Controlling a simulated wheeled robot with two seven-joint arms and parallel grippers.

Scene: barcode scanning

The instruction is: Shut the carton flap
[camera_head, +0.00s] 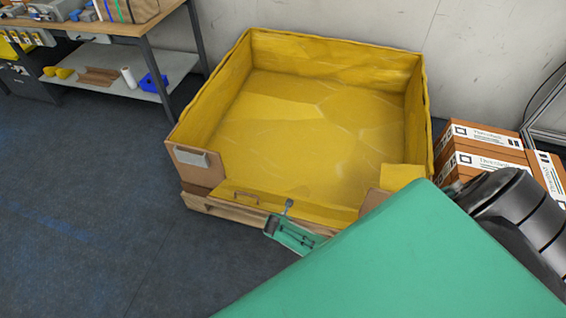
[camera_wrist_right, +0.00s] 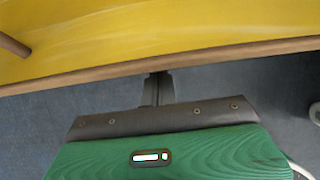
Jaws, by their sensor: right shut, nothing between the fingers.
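A large carton (camera_head: 243,75) with a yellow lining stands on the floor, open at the top. Its front wall has a wide gap between two brown corner pieces. The front flap (camera_head: 265,202) is folded down in that gap, yellow side up, with a brown-edged hand slot. My right gripper (camera_head: 289,203) is at the flap's near edge, shut and empty. In the right wrist view the fingertips (camera_wrist_right: 157,76) are at the flap's brown edge (camera_wrist_right: 215,55); whether they touch it I cannot tell. My green right arm hides the carton's front right. My left gripper is out of view.
A wooden pallet (camera_head: 222,209) shows under the carton. White-and-brown boxes (camera_head: 483,150) are stacked to its right, beside my arm. A workbench (camera_head: 130,27) with a lower shelf stands at the upper left. The blue floor at the left is clear.

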